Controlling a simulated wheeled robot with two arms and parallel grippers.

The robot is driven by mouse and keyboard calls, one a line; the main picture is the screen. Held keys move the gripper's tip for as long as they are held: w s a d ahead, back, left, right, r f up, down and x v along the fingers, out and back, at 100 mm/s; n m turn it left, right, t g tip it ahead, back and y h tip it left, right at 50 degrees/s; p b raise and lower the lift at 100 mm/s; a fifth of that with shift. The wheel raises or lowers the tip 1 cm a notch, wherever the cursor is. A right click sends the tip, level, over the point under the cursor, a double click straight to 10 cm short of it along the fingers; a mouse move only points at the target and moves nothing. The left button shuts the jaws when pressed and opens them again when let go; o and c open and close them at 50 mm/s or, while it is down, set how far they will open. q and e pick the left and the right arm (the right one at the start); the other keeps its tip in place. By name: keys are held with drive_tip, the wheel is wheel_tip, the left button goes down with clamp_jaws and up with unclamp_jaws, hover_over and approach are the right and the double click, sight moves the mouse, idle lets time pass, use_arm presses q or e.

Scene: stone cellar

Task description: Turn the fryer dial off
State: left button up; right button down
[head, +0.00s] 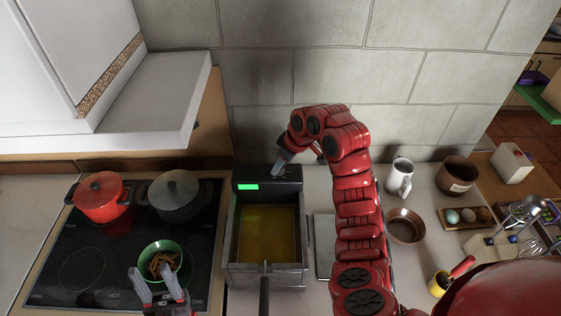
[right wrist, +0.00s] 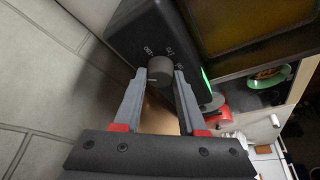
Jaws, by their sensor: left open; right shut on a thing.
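The fryer (head: 295,274) stands right of the stove, with golden oil in its vat and a black control box (head: 267,180) at the back. The box has a lit green display (head: 248,186). In the right wrist view the round grey dial (right wrist: 158,67) sits on the black box, with small white marks around it too small to read surely. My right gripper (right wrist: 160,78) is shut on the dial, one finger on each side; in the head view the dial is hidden. My left gripper (head: 158,287) is open and empty, at the near edge of the green bowl (head: 161,247).
A red pot (head: 102,196) and a dark pot (head: 175,194) stand on the black stove (head: 82,265). The green bowl holds fries. A white mug (head: 399,178) and a brown bowl (head: 405,226) stand right of my right arm. The stone wall (head: 330,75) is close behind the fryer.

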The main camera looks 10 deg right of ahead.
drive_tip(key=n, duration=0.1)
drive_tip(key=n+g+y+p, duration=0.1)
drive_tip(key=n, duration=0.1)
drive_tip(key=shift+w+r+n, duration=0.15)
drive_tip(key=shift+n, duration=0.15)
drive_tip(key=shift+n+g+p, duration=0.35)
drive_tip(key=shift+n+g, duration=0.35)
drive_tip(key=shift+n, duration=1)
drive_tip(key=shift+d+f, duration=0.1)
drive_tip(key=shift+f, duration=0.1)
drive_tip(key=shift+c, duration=2.4)
unclamp_jaws()
drive_tip(key=shift+r, duration=0.1)
drive_tip(key=shift+w+d+r, duration=0.15)
drive_tip(key=shift+d+r, duration=0.05)
drive_tip(key=shift+r, duration=0.35)
drive_tip(key=v, duration=1)
drive_tip(key=shift+d+r, duration=0.2)
drive_tip(key=shift+d, duration=0.15)
